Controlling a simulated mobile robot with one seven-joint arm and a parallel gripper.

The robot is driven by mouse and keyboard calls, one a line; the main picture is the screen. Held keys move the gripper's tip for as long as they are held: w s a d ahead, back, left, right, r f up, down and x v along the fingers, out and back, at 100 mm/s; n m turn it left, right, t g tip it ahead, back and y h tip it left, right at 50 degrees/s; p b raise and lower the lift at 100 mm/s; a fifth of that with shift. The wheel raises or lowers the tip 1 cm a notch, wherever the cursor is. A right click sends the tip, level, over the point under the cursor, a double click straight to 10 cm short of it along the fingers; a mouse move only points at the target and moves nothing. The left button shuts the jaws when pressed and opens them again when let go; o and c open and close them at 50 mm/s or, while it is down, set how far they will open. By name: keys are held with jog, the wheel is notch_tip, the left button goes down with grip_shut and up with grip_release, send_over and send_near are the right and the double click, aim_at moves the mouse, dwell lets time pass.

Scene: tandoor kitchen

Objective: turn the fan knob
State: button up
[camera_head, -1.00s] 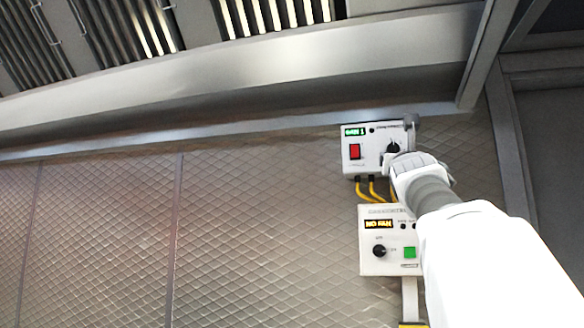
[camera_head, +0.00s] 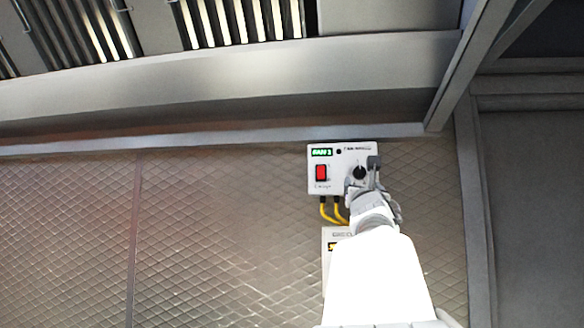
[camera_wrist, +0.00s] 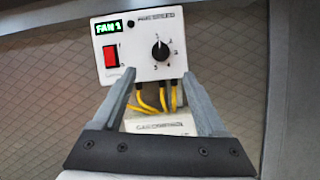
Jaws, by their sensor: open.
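The fan knob (camera_wrist: 160,50) is a black dial on a white control box (camera_wrist: 140,72), with numbers around it. Its pale pointer mark faces roughly up. The knob also shows in the head view (camera_head: 359,172), partly next to my fingers. The box's green display (camera_wrist: 108,27) reads "FAN 1". My gripper (camera_wrist: 157,82) is open and empty. In the wrist view its two fingers point toward the box, with the knob seen beyond and between the tips. In the head view my gripper (camera_head: 364,178) is at the knob's lower right; I cannot tell whether it touches.
A red rocker switch (camera_wrist: 111,59) sits left of the knob. Yellow cables (camera_wrist: 165,96) run down to a second white box (camera_wrist: 160,124), mostly hidden by my arm. A metal hood (camera_head: 240,85) overhangs the quilted metal wall (camera_head: 230,225). A post stands at right.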

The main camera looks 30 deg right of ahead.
aim_at(360, 175)
jog(key=p+x, duration=0.7)
jog(key=x, duration=0.2)
jog(key=shift+s+p, duration=0.1)
jog(key=shift+p, duration=0.3)
jog(key=shift+w+d+r+p, duration=0.15)
jog(key=shift+w+d+p, duration=0.35)
jog(key=shift+w, duration=0.05)
grip_shut()
